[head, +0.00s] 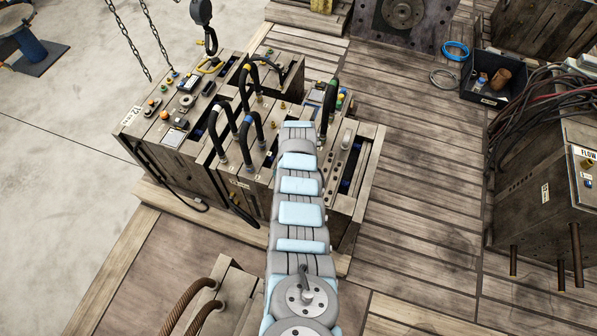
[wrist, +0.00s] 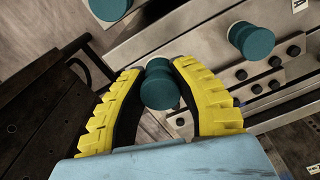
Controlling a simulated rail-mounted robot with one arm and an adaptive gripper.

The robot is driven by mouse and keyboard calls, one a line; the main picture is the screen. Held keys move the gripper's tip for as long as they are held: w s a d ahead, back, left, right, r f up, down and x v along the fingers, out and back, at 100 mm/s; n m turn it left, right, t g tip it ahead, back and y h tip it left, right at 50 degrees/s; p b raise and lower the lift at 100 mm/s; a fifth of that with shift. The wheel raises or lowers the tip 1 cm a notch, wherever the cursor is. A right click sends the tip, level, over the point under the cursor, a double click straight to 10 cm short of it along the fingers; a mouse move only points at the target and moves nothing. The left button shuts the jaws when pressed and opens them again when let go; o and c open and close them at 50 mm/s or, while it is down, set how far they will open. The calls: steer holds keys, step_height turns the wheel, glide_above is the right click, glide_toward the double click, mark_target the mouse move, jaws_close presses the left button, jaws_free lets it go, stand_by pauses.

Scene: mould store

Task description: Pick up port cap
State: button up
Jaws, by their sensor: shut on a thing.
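A teal port cap (wrist: 160,90) with a rounded end is in the middle of the wrist view. My gripper (wrist: 157,70) has its two yellow ribbed fingers on either side of it and is shut on it. The fingertips partly cover its sides. I cannot tell whether the cap is still seated or clear of the surface beyond it. In the head view my arm covers the gripper and the cap.
Two similar teal caps sit near, one at the top (wrist: 108,6) and one at the right (wrist: 252,41). A grey metal block (wrist: 205,45) with dark round holes lies beyond. In the head view, hoses (head: 246,137) arch up left of my arm.

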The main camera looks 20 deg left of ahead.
steer(key=s+r+p, duration=0.1)
steer(key=r+p, duration=0.1)
steer(key=p, duration=0.1)
steer(key=s+r+p, duration=0.2)
steer(key=p, duration=0.1)
steer(key=s+d+r+p, duration=0.1)
steer(key=p, duration=0.2)
steer(key=shift+s+d+r, duration=0.1)
steer(key=shift+s+r, duration=0.15)
steer(key=shift+r, duration=0.15)
steer(key=s+r+p, duration=0.1)
steer(key=s+p, duration=0.1)
steer(key=s+d+r+p, duration=0.1)
steer(key=s+p, duration=0.1)
steer(key=s, duration=0.1)
steer(key=s+d+r+p, duration=0.1)
steer(key=s+p, duration=0.1)
steer(key=s, duration=0.1)
steer(key=shift+s+d, duration=0.15)
steer(key=shift+s, duration=0.05)
steer(key=shift+r, duration=0.1)
